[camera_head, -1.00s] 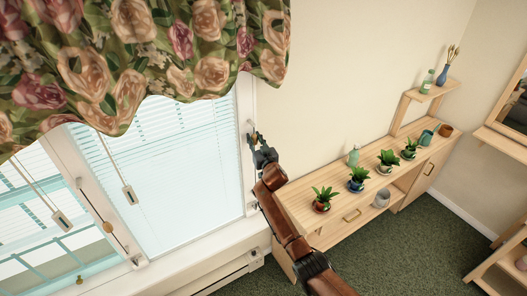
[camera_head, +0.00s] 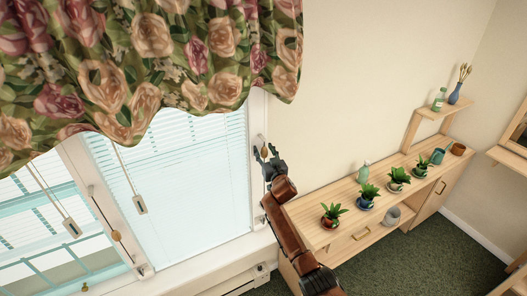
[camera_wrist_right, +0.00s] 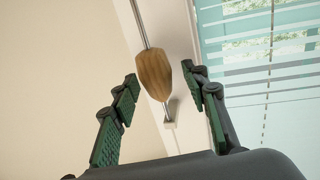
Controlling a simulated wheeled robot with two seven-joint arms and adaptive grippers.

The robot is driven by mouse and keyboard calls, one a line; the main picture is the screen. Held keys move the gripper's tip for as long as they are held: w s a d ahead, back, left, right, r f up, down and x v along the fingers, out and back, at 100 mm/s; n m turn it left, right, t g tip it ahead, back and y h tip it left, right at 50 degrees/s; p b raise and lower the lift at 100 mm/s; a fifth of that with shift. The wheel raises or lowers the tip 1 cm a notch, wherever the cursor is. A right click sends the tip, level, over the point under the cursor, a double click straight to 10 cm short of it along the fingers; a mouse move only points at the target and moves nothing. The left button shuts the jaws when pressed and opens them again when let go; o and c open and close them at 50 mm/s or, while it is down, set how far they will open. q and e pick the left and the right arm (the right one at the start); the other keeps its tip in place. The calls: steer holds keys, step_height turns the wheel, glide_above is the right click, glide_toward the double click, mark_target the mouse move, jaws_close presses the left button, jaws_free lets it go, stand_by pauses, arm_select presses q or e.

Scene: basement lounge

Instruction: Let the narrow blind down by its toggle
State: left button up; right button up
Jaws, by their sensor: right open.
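A wooden toggle (camera_head: 264,151) hangs on a thin cord or rod along the right window post. My right gripper (camera_head: 270,163) is at it, coming from below. In the right wrist view the toggle (camera_wrist_right: 154,75) stands between the two open fingers (camera_wrist_right: 161,78), with gaps on both sides. A blind with pale slats (camera_head: 205,150) covers at least the upper part of the window pane beside this post; its top is hidden by the curtain. My left gripper is not in view.
A flowered valance (camera_head: 150,60) hangs over the window top. Two pale cord weights (camera_head: 140,205) hang before the panes, and another wooden toggle (camera_head: 116,236) is on the middle post. A wooden cabinet (camera_head: 350,245) with several potted plants stands right of my right arm.

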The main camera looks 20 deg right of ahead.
steer(key=shift+s+d, duration=0.1)
steer(key=shift+s, duration=0.3)
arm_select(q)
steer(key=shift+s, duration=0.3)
arm_select(e)
steer(key=s, duration=1.1)
steer(key=shift+s, duration=0.15)
